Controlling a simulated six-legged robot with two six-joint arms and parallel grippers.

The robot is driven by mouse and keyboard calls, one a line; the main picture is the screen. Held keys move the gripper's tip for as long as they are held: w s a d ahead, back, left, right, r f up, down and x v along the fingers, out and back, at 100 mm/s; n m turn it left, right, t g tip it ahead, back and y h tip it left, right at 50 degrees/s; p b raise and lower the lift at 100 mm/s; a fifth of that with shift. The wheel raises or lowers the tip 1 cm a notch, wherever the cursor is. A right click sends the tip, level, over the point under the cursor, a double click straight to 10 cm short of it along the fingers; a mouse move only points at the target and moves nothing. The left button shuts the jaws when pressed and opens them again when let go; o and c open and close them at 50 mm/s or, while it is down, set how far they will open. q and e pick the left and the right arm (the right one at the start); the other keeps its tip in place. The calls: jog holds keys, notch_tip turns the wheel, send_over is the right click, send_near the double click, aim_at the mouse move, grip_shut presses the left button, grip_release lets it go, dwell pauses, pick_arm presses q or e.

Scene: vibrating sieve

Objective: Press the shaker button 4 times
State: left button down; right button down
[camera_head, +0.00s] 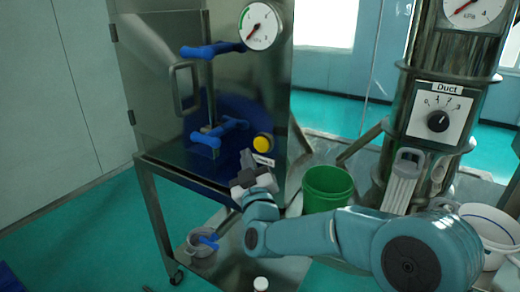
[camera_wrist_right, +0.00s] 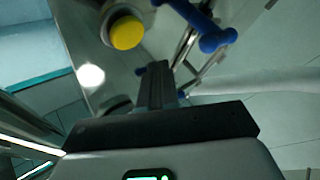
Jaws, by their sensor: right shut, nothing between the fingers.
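The shaker button is a round yellow button (camera_head: 263,143) on the lower right of the steel cabinet front, above a small white label. My right gripper (camera_head: 247,158) is shut and empty. Its dark fingertips are just left of and slightly below the button in the head view, apart from it in the picture. In the wrist view the shut fingers (camera_wrist_right: 154,72) point up, to the right of and below the button. My left gripper is not in view.
Blue handles (camera_head: 218,132) stick out from the steel cabinet (camera_head: 160,100) left of the button. A green bucket (camera_head: 328,188) stands right of my gripper. A steel column with a "Duct" dial (camera_head: 438,121) rises at the right. A grey pot (camera_head: 201,246) stands below the cabinet.

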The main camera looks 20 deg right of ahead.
jog(key=shift+s+a, duration=0.6)
jog(key=shift+a, duration=0.2)
jog(key=shift+d, duration=0.1)
